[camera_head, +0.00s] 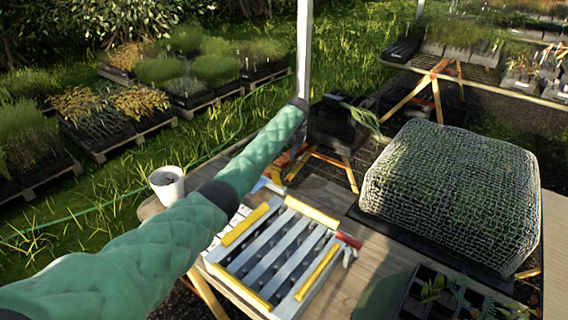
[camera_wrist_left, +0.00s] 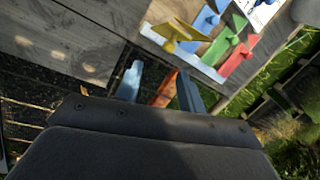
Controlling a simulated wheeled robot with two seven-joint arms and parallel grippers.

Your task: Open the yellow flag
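The yellow flag (camera_wrist_left: 177,35) shows in the left wrist view, at the left end of a row of coloured flags on a white strip (camera_wrist_left: 205,68). Blue, green and red flags (camera_wrist_left: 238,57) stand beside it. My left gripper (camera_wrist_left: 160,84) is open, with its two fingers apart and clear of the yellow flag, which lies above them in that view. An orange bar shows between the fingers, seemingly farther off. In the head view my green-sleeved left arm reaches over the table and hides most of the flags; its gripper is hardly visible there. My right gripper is not in view.
A grey slatted tray with yellow strips (camera_head: 270,262) lies on the wooden table (camera_head: 362,262). A white cup (camera_head: 168,185) stands at the left edge. A red-handled item (camera_head: 348,240) lies by the tray. A netted plant block (camera_head: 450,190) fills the right side.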

